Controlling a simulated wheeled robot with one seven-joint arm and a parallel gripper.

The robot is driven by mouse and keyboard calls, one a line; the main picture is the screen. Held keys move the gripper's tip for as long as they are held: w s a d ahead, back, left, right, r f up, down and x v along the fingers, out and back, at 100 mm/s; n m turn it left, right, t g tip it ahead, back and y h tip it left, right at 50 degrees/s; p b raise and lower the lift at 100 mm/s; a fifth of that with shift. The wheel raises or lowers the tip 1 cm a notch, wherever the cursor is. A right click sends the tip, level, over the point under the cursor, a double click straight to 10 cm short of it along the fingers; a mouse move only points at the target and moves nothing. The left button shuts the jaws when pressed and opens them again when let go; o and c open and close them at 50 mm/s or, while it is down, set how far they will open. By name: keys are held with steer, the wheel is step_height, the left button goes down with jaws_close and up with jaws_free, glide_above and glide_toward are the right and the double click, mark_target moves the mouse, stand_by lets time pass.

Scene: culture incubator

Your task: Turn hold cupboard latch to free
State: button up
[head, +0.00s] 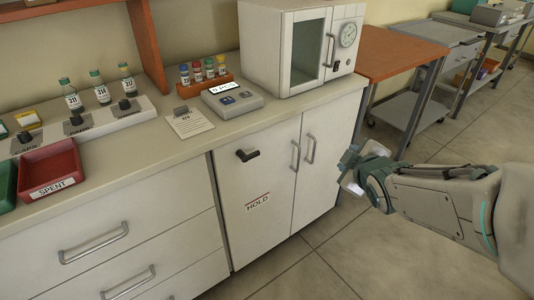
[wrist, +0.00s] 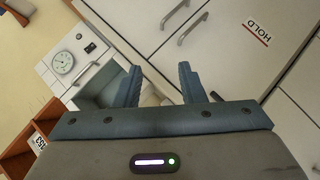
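The hold cupboard (head: 257,190) is the white double-door cabinet under the counter, with a HOLD label on its left door. Its latch (head: 247,155) is a small black lever high on that left door, lying roughly level and pointing right. The doors look shut. My gripper (head: 352,172) is in front of and to the right of the cupboard, apart from the latch. In the wrist view my gripper (wrist: 160,70) has its two fingers spread with nothing between them.
A white incubator (head: 302,50) with a glass door stands on the counter. Drawers lie left of the cupboard. The floor (head: 300,270) in front is clear.

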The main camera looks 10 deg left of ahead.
steer(key=w+a+f+n+t+y+b, duration=0.1)
steer(key=w+a+f+n+y+b, duration=0.1)
steer(key=a+f+n+y+b, duration=0.45)
steer(key=n+g+y+b, duration=0.1)
steer(key=n+y+b, duration=0.3)
steer(key=n+b, duration=0.25)
glide_toward(256, 156)
steer(key=x, duration=1)
steer(key=shift+w+a+b, duration=0.15)
steer(key=shift+a+b, duration=0.2)
steer(key=shift+b, duration=0.05)
jaws_close()
